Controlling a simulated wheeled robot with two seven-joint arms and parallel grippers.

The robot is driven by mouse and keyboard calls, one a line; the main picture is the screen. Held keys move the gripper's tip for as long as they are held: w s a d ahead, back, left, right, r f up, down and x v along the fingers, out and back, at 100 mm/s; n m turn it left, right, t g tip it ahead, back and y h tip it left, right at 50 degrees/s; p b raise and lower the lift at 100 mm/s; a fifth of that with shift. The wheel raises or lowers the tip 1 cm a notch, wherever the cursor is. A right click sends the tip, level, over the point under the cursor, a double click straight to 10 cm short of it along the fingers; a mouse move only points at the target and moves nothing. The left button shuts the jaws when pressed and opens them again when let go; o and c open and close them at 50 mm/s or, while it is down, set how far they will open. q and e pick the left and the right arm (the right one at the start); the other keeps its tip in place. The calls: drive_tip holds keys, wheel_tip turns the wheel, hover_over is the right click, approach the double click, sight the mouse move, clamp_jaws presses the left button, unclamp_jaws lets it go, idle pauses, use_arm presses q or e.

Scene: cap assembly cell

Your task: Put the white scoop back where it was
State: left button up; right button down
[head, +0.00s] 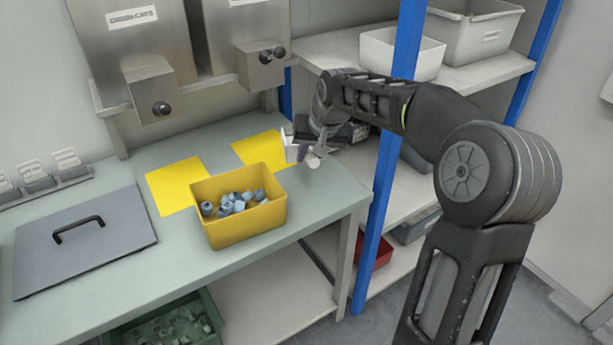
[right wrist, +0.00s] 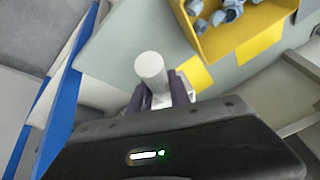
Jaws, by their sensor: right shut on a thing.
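My right gripper (head: 318,150) is over the right end of the bench, to the right of the yellow bin. It is shut on the white scoop (head: 291,149). In the right wrist view the scoop's round white end (right wrist: 150,67) sticks out from between the fingers (right wrist: 162,92); my wrist hides the rest of it. In the head view the scoop appears to be held above the bench, close to the right yellow mat (head: 254,145). My left gripper is not in view.
The yellow bin (head: 245,231) holds several blue-grey caps and stands on the bench (head: 178,262). Another yellow mat (head: 172,184) lies behind it. A grey lid (head: 85,255) lies at left. A blue post (head: 376,210) and shelves with bins stand at right. Steel dispensers (head: 140,60) hang behind.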

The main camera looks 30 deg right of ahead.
drive_tip(key=shift+w+f, duration=0.1)
drive_tip(key=shift+f, duration=2.55)
drive_tip(key=shift+f, duration=2.4)
drive_tip(key=shift+f+b, duration=0.2)
drive_tip(key=shift+b, duration=0.2)
drive_tip(key=c, duration=1.2)
unclamp_jaws()
drive_tip(key=shift+r, duration=0.15)
